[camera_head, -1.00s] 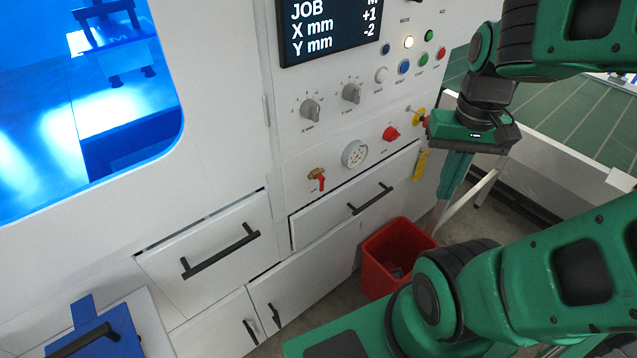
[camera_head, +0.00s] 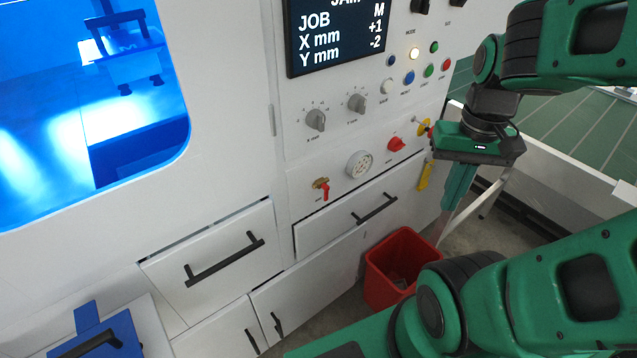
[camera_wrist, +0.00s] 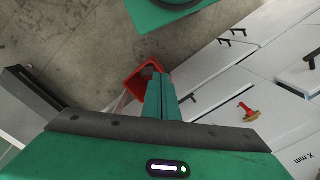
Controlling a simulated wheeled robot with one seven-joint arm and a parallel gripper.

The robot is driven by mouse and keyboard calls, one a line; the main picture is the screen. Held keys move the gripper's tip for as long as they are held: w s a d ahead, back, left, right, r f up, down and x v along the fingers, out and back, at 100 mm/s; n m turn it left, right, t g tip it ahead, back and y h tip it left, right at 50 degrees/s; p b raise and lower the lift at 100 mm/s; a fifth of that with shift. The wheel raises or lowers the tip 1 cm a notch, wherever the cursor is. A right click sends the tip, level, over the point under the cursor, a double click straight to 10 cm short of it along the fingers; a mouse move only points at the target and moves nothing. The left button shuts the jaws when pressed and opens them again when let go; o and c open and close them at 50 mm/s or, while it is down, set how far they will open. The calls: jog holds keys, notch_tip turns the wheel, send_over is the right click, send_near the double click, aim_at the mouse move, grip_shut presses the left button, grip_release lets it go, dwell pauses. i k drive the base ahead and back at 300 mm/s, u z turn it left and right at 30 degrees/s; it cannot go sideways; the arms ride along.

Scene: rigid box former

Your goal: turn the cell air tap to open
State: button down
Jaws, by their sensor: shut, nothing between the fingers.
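The air tap (camera_head: 321,184) is a small brass valve with a red lever, low on the white machine front, left of the round gauge. Its red lever points downward in the head view. It also shows in the wrist view (camera_wrist: 248,112), to the right of my fingers. My gripper (camera_head: 455,205) hangs fingers down to the right of the panel, well apart from the tap. Its green fingers (camera_wrist: 160,98) are together in the wrist view, with nothing between them.
A red bin (camera_head: 398,268) stands on the floor below the panel. A red knob (camera_head: 397,144) and a yellow tag (camera_head: 424,176) lie between the tap and my gripper. Drawer handles (camera_head: 374,208) stick out below the tap. A screen (camera_head: 335,35) is above.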

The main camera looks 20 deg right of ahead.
aim_at(324, 186)
jog(key=z, duration=0.8)
jog(key=k, duration=1.85)
jog(key=u, duration=1.1)
jog(key=i, duration=1)
jog(key=z, duration=0.1)
